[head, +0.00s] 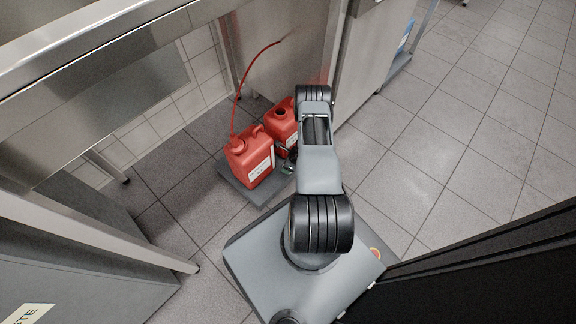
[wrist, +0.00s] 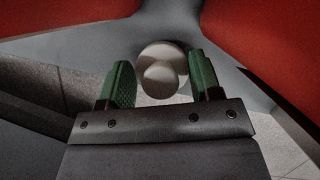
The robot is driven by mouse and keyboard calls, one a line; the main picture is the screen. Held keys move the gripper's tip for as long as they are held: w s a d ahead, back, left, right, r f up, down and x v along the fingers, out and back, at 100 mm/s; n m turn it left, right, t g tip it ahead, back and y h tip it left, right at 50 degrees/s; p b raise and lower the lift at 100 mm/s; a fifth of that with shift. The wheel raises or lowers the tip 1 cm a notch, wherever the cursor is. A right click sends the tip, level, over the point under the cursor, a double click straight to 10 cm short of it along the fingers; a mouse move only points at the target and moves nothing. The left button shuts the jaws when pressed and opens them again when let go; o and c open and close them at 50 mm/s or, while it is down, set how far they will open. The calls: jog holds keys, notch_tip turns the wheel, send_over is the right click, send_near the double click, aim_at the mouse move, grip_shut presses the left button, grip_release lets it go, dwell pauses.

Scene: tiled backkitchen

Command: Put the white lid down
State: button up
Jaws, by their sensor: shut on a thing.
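My gripper (wrist: 161,80) has green padded fingers, one on each side of the white lid (wrist: 163,62), and is shut on it. The lid is round and pale, with a smaller round part facing the wrist camera. In the head view my arm hides most of the gripper, and I cannot make out the lid there. The gripper is low, beside the red canisters. The right canister (head: 279,122) has an open, dark mouth on top. The left canister (head: 248,160) has a thin red hose rising from its top.
Both canisters stand on a grey tray (head: 236,185) on the tiled floor, under a steel table (head: 120,35). A steel cabinet (head: 375,50) stands behind to the right. Tiled floor (head: 450,140) is clear at the right. A dark panel (head: 490,275) is at the lower right.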

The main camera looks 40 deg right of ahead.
jog(key=shift+f, duration=0.1)
jog(key=o, duration=0.9)
jog(key=shift+d+r, duration=0.1)
jog(key=shift+r, duration=0.35)
jog(key=p+v, duration=0.3)
jog(key=v, duration=0.3)
jog(key=shift+s+r+p, duration=0.2)
jog(key=shift+r+p, duration=0.1)
jog(key=shift+r, duration=0.1)
jog(key=shift+s, duration=0.2)
